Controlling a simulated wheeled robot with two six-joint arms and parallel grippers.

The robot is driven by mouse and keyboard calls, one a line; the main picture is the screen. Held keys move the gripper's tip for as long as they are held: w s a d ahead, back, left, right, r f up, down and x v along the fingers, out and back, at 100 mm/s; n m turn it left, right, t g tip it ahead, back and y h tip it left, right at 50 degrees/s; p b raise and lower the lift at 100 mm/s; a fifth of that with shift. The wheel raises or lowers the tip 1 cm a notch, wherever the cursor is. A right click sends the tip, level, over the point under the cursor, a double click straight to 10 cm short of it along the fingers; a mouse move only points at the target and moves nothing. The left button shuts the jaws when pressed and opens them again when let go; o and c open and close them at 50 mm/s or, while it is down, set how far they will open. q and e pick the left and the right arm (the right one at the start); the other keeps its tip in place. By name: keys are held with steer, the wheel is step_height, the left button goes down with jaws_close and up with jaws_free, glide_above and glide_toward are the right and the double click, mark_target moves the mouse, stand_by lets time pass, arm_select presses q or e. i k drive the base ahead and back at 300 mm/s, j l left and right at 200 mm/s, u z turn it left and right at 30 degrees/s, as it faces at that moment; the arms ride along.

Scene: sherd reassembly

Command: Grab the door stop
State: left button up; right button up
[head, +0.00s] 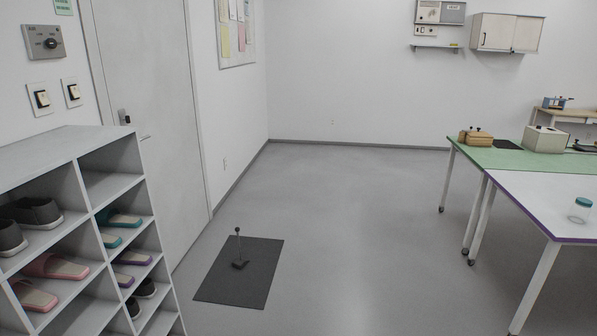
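The door stop (239,262) stands upright on a dark floor mat (262,283) near the door. It has a dark wedge-like base and a thin upright stem with a small knob on top. It is small in the head view, so fine detail is hard to tell. Neither of my grippers shows in the head view.
A grey shoe rack (60,146) with shoes and slippers stands at the left, near the closed door (150,90). A white table (535,195) with a jar (580,209) and a green table (480,155) stand at the right. The floor between is clear.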

mark_target(240, 263)
steer(key=i, duration=1.95)
